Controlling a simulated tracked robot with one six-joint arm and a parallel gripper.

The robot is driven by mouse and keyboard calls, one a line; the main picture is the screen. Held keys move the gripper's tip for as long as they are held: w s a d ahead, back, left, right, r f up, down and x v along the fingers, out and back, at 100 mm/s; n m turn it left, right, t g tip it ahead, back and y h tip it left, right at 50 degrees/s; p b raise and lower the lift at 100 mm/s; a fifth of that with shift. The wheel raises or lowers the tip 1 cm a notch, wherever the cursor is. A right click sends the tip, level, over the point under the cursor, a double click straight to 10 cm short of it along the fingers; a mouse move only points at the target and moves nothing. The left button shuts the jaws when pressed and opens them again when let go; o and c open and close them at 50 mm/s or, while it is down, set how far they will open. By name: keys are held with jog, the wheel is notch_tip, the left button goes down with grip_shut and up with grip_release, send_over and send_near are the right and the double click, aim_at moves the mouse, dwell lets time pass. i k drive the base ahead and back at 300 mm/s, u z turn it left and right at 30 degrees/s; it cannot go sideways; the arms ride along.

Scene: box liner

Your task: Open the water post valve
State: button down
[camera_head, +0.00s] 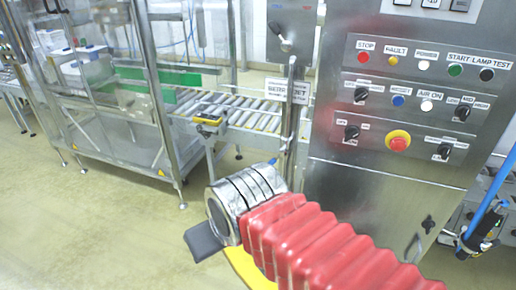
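A steel post (289,122) stands just left of the control cabinet and carries a small white sign (287,91) whose text is only partly legible, with a word like "WATER". At its top is a grey plate (299,20) with a dark-tipped lever (284,42) and small coloured marks above it. This looks like the water post valve; its setting is unclear. My arm, in a red bellows sleeve, reaches in from the lower right. My gripper (203,241) shows as a dark grey piece beyond the silver rings, below and left of the post, apart from the lever. Its fingertips are not clearly visible.
A steel control cabinet (385,190) with labelled buttons, switches and a red emergency stop (398,143) stands close on the right. A roller conveyor (245,112) runs behind the post. A glazed machine (110,100) stands at left. The floor (90,230) at lower left is clear.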

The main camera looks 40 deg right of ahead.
aim_at(283, 152)
jog(key=u, duration=0.25)
jog(key=i, duration=1.2)
jog(key=u, duration=0.5)
